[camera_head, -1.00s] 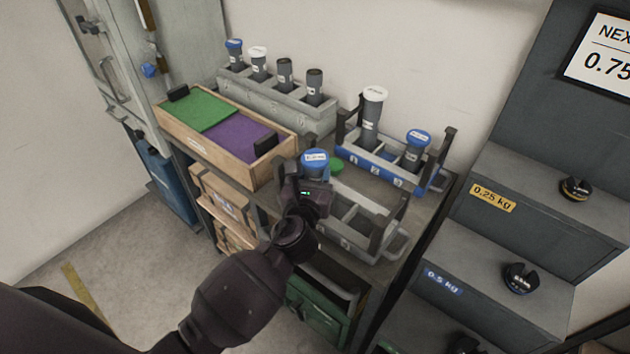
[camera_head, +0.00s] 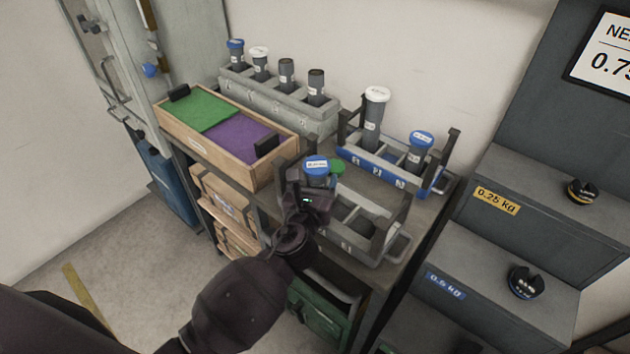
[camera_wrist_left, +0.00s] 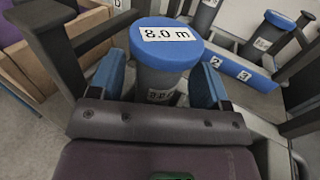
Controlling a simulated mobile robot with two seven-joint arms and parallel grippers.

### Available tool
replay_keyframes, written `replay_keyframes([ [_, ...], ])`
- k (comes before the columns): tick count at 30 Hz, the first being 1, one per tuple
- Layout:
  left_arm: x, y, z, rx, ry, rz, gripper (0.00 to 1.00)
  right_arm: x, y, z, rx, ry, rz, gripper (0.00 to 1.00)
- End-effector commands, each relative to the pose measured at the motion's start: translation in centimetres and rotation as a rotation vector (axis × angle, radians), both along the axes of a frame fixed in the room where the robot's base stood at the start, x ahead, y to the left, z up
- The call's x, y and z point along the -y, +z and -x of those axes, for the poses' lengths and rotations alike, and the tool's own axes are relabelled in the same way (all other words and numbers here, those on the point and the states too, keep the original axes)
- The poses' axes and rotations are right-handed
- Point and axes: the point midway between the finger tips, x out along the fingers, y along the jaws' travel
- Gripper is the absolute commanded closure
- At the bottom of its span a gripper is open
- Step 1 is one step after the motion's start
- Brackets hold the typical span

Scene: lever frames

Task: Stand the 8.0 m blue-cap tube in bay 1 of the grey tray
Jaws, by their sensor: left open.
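The 8.0 m blue-cap tube (camera_head: 317,166) stands upright at the left end of the grey tray (camera_head: 386,247). Its label reads clearly in the left wrist view, where the tube (camera_wrist_left: 168,80) sits between my two blue finger pads. My left gripper (camera_head: 309,190) is open around the tube, one finger on each side (camera_wrist_left: 160,84). The tube's lower end and the bay under it are hidden by the gripper. The other grey tray bays to the right look empty. My right gripper is not in view.
A blue tray (camera_head: 376,179) behind holds a white-cap tube (camera_head: 374,118) and a blue-cap tube (camera_head: 418,150). A grey rack (camera_head: 265,103) holds several tubes. Tray end posts rise beside the gripper.

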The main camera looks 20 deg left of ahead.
Motion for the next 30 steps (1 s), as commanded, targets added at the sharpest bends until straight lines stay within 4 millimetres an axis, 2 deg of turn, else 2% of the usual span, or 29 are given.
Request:
replay_keyframes([
  [5, 0.2, 0.0, 1.9, -0.001, 0.000, 0.001, 0.29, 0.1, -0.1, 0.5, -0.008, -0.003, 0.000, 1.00],
  [18, 1.1, 0.0, 9.5, 0.000, 0.001, 0.000, 0.29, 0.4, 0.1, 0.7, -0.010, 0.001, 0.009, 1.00],
  [24, 1.4, 0.0, 11.4, 0.000, 0.000, 0.001, 0.29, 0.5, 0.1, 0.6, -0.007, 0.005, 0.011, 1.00],
  [30, 1.5, 0.1, 11.9, 0.002, 0.001, 0.000, 0.29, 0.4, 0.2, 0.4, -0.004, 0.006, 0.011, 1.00],
])
